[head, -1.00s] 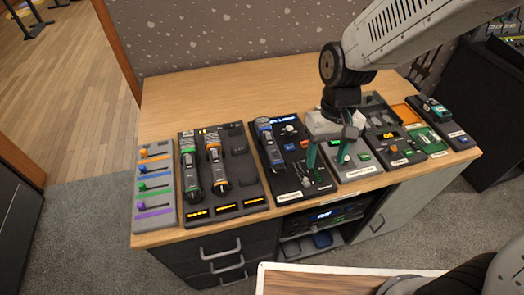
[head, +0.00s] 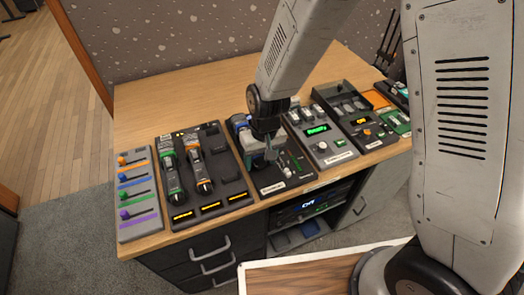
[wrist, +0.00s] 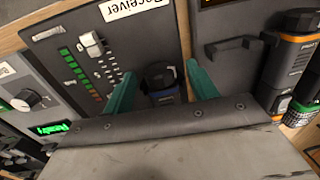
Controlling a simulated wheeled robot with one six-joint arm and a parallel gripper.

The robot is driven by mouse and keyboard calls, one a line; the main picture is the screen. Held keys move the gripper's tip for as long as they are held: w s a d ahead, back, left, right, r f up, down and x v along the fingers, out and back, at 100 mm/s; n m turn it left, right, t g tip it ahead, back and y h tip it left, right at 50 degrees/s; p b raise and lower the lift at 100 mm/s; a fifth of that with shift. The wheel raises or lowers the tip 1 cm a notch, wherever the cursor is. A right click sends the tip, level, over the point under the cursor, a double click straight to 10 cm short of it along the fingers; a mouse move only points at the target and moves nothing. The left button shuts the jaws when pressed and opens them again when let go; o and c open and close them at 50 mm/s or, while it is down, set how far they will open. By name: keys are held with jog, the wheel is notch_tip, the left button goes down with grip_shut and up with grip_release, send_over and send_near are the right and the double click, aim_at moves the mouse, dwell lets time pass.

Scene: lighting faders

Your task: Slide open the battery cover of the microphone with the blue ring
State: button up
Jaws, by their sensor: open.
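The microphone with the blue ring (head: 237,124) lies on a dark panel; in the head view my gripper and wrist hide most of it. In the wrist view its black end and part of the blue ring (wrist: 163,93) show between my fingers; the rest is hidden under the gripper body. My gripper (wrist: 160,70) is open, one teal finger on each side of the microphone, with gaps visible. Whether the fingers touch the panel cannot be told. In the head view my gripper (head: 260,158) points down over this panel. The battery cover cannot be made out.
Left of it, a dark tray holds a green-ringed microphone (head: 172,177) and an orange-ringed one (head: 198,172). A grey panel of coloured faders (head: 137,195) is at the far left. Right of it stands a panel with a green display (head: 318,130). The table behind is clear.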

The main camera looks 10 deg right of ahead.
jog(key=shift+f, duration=0.15)
jog(key=c, duration=1.1)
jog(key=shift+o, duration=0.3)
jog(key=shift+s, duration=0.1)
jog(key=shift+s+d, duration=0.25)
jog(key=shift+s, duration=0.65)
jog(key=shift+s+d, duration=0.3)
jog(key=shift+s, duration=0.55)
jog(key=shift+s+d, duration=0.25)
jog(key=shift+s, duration=0.65)
jog(key=o, duration=1)
jog(key=shift+s, duration=0.1)
jog(key=shift+d+r, duration=0.2)
jog(key=shift+r, duration=1.75)
jog(key=shift+d+r, duration=0.15)
jog(key=shift+r, duration=1.8)
